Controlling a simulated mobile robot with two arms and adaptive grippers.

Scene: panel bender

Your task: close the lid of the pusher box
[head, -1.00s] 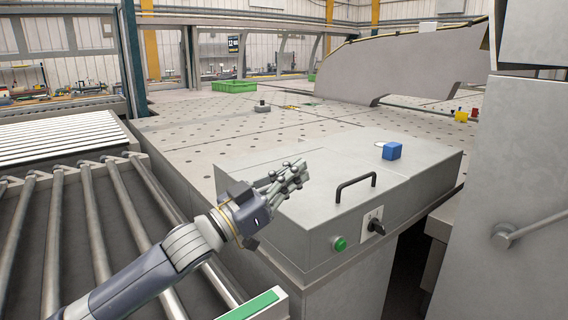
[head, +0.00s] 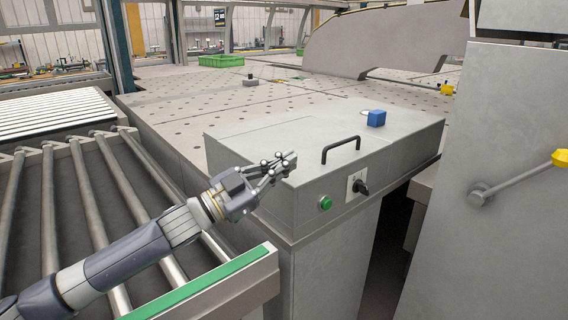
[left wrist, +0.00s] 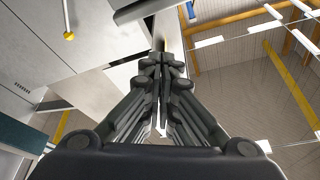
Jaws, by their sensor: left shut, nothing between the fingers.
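The pusher box (head: 285,208) is a grey metal box at the near edge of the perforated table. Its lid (head: 290,150) lies flat on top, with a black bar handle (head: 341,148) near the front edge. No gap under the lid shows. A green button (head: 325,203) and a black rotary switch (head: 360,187) sit on the front face. My left gripper (head: 286,162) is shut and empty, by the box's near left top edge, left of the handle and apart from it. Its shut fingers also show in the left wrist view (left wrist: 160,62). My right gripper is out of view.
A blue block (head: 376,118) sits on the box's top behind the handle. A roller conveyor (head: 95,215) lies left. A grey cabinet with a yellow-knobbed lever (head: 520,177) stands close on the right. A green crate (head: 221,60) is far back on the table.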

